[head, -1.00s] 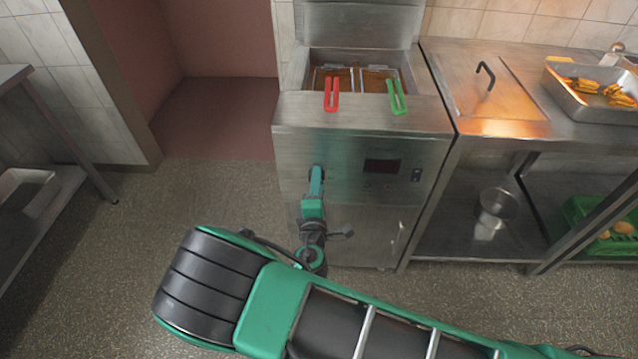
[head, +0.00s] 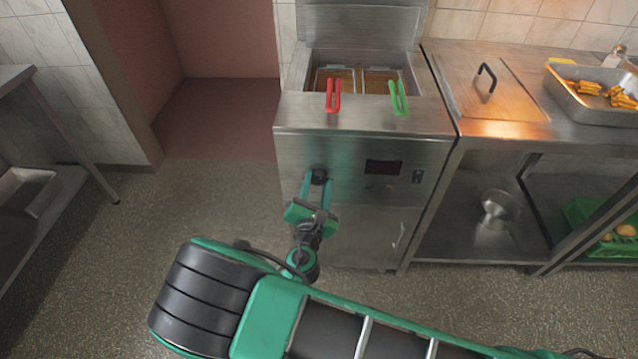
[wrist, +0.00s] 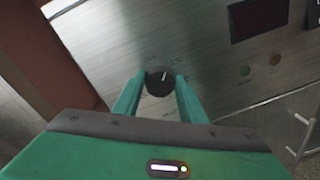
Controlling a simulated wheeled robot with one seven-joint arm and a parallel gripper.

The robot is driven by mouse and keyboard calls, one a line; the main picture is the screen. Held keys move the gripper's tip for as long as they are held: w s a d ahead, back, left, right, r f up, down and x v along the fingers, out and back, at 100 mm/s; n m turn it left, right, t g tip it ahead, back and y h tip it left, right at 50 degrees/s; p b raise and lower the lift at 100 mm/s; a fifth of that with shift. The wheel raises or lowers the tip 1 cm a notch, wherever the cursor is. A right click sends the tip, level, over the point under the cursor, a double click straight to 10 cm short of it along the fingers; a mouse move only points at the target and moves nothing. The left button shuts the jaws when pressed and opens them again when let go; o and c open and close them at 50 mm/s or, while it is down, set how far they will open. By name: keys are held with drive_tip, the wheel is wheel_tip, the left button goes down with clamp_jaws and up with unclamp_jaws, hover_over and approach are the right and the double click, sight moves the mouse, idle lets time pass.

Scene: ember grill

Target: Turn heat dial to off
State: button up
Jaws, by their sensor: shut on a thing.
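The heat dial (head: 319,175) is a round black knob on the steel front of the fryer (head: 365,205), left of the dark display.
A red-handled basket (head: 333,97) and a green-handled basket (head: 398,99) sit in the fryer above. The dark display (head: 384,167) and a switch (head: 417,177) are right of the dial. A steel counter (head: 500,130) adjoins on the right. Open floor lies to the left.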

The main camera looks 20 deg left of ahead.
drive_tip(key=n, duration=0.4)
drive_tip(key=shift+s+a+f, duration=0.2)
drive_tip(key=shift+f, duration=0.15)
drive_tip(key=shift+n, duration=2.1)
drive_tip(key=o, duration=0.8)
drive_tip(key=shift+o, duration=1.3)
drive_tip(key=shift+w+r, duration=0.1)
drive_tip(key=s+d, duration=0.2)
drive_tip(key=s, duration=0.8)
drive_tip(key=shift+s, duration=0.3)
drive_tip(key=shift+w, duration=0.1)
